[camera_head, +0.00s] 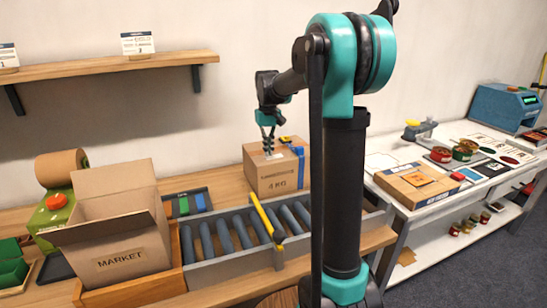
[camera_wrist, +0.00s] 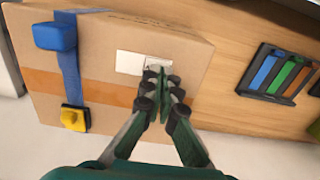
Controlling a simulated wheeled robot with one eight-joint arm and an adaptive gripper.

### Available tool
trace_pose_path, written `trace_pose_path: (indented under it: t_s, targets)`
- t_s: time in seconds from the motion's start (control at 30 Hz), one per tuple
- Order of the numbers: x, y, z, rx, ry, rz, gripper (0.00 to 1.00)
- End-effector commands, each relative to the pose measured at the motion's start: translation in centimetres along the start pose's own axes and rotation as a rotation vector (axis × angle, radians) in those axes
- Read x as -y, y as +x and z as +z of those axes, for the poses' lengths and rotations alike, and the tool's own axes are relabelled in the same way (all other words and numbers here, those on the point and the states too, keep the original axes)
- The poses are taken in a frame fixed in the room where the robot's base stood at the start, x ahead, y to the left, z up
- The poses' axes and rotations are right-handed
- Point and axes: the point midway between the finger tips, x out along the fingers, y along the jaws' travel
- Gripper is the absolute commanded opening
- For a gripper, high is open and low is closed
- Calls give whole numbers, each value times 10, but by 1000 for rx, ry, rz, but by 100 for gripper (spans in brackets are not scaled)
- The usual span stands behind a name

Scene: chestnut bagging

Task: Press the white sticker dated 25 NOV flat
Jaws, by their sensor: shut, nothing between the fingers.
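A white sticker (camera_wrist: 128,62) lies on the top of a closed cardboard box (camera_wrist: 105,85) in the wrist view. Its print is too small to read, so I cannot confirm the date, and my fingers cover part of its right side. My gripper (camera_wrist: 162,78) is shut and empty, with its fingertips over the sticker's right part. I cannot tell whether they touch it. In the head view, my gripper (camera_head: 268,147) points down over the box (camera_head: 270,178), which stands on the wooden bench.
A blue strap with a blue block (camera_wrist: 55,36) and a yellow block (camera_wrist: 73,118) lie on the box. A rack of coloured strips (camera_wrist: 280,75) lies beside it. In the head view, a roller conveyor (camera_head: 240,232) and an open MARKET box (camera_head: 118,255) stand in front and left.

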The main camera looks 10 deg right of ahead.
Motion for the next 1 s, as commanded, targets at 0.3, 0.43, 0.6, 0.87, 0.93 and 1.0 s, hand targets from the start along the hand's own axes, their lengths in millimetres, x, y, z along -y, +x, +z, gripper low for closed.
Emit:
trace_pose_path:
  t_s: [0.3,0.43,0.6,0.87,0.93,1.0]
  targets:
    - [0,-21,0,0,0,0,0]
    - [0,-29,0,0,0,0,0]
    - [0,-40,0,0,0,0,0]
    - [0,-55,0,0,0,0,0]
    - [0,-57,0,0,0,0,0]
    - [0,-58,0,0,0,0,0]
